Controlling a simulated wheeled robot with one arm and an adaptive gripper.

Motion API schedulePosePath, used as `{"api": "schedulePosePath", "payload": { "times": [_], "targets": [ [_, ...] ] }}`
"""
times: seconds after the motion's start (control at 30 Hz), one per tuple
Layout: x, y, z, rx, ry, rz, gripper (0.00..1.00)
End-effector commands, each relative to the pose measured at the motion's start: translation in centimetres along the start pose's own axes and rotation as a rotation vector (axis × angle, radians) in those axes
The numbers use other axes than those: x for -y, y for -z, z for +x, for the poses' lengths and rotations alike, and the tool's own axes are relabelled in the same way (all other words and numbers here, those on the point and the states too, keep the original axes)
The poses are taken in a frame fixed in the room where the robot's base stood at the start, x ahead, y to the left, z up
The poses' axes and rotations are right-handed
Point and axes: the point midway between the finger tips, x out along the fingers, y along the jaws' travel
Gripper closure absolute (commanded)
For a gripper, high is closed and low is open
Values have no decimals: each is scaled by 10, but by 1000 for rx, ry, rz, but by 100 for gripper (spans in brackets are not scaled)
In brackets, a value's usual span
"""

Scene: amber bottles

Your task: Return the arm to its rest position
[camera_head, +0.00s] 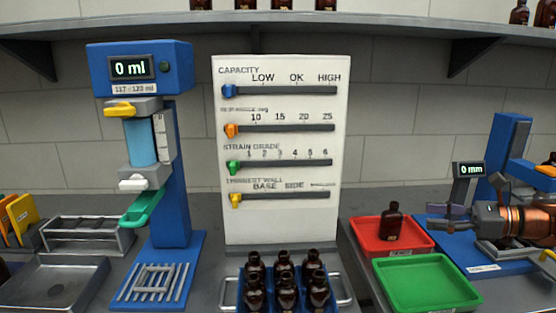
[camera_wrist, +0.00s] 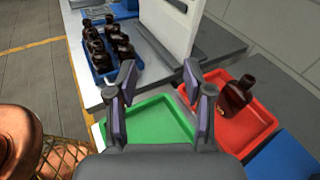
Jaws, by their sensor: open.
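My gripper (camera_head: 452,216) is at the right of the head view, at the end of my copper-coloured arm. It is beside the red tray (camera_head: 420,244) and above the level of the trays. In the wrist view my gripper (camera_wrist: 160,80) has its two fingers spread apart with nothing between them. An amber bottle (camera_head: 391,222) stands in the red tray, apart from the fingers; it also shows in the wrist view (camera_wrist: 236,96). The green tray (camera_head: 430,284) is empty and lies below my gripper in the wrist view (camera_wrist: 150,128).
Several amber bottles (camera_head: 284,284) stand in a blue crate at front centre. A white slider board (camera_head: 283,215) rises behind it. A blue dispenser (camera_head: 172,200) reading 0 ml stands left. A blue gauge (camera_head: 468,180) reading 0 mm stands right, close to my arm.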

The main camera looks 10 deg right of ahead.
Motion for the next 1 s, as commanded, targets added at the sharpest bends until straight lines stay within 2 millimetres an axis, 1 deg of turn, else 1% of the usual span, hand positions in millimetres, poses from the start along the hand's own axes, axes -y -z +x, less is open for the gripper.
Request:
{"api": "schedulePosePath", "payload": {
  "times": [0.03,0.07,0.17,0.2,0.27,0.3,0.37,0.4,0.47,0.5,0.57,0.6,0.67,0.73,0.87,0.9,0.97,1.0],
  "targets": [
    [-9,-1,16,-16,-32,-26,49],
    [-15,0,24,-27,-51,-40,49],
    [-40,3,59,-73,-134,-100,49],
    [-53,5,74,-97,-173,-135,49],
    [-75,9,97,-133,-238,-189,49],
    [-92,12,112,-156,-286,-226,49],
    [-116,17,130,-193,-354,-289,49],
    [-133,22,140,-215,-398,-327,49],
    [-157,30,154,-249,-465,-389,49],
    [-173,35,161,-271,-508,-431,49],
    [-197,44,170,-298,-576,-488,49],
    [-213,50,174,-317,-622,-530,49],
    [-235,60,178,-347,-687,-595,49],
    [-262,74,181,-377,-767,-669,49],
    [-309,100,177,-430,-927,-817,49],
    [-321,108,174,-445,-974,-865,49],
    [-339,122,167,-468,-1047,-933,49],
    [-350,130,162,-479,-1096,-979,49]
  ]
}}
